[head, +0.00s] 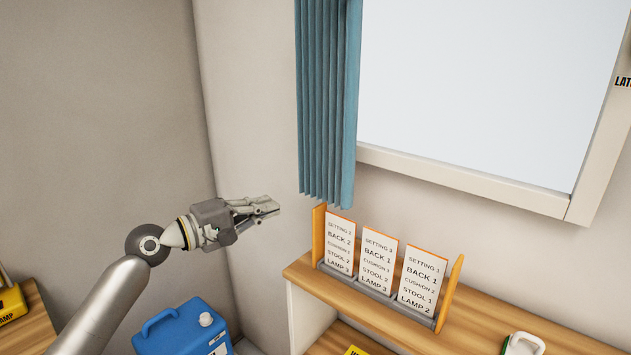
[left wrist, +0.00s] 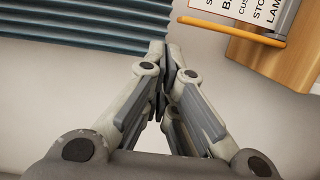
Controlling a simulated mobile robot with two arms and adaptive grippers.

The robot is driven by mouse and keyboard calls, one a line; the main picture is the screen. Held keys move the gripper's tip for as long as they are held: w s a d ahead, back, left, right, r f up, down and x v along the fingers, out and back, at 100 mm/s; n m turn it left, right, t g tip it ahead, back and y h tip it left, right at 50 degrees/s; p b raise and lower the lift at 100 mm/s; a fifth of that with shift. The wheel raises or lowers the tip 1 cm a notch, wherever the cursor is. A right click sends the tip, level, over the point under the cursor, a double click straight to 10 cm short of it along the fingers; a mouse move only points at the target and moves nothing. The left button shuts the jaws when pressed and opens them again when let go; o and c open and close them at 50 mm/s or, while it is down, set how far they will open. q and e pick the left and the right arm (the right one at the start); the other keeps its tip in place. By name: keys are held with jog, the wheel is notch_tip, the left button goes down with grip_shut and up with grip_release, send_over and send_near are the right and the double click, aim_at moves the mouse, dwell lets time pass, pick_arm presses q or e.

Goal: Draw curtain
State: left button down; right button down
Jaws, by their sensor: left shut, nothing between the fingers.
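A blue pleated curtain (head: 327,100) hangs gathered at the left side of a bright window (head: 480,85). My left gripper (head: 272,207) is shut and empty, a little left of the curtain's lower edge in the head view. In the left wrist view the shut fingertips (left wrist: 170,52) lie close to the curtain's hem (left wrist: 85,30); I cannot tell whether they touch it. My right gripper is out of view.
A wooden shelf (head: 470,325) under the window bears a card rack (head: 446,296) with three printed cards, just right of my left gripper. A blue jug (head: 180,332) stands below my left arm. Bare wall (head: 245,130) lies left of the curtain.

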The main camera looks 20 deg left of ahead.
pick_arm(q)
jog(key=w+d+r+p, duration=0.2)
jog(key=w+d+p, duration=0.4)
jog(key=d, duration=0.4)
jog(key=shift+h, duration=0.3)
jog(key=shift+w, duration=0.1)
jog(key=shift+d, duration=0.1)
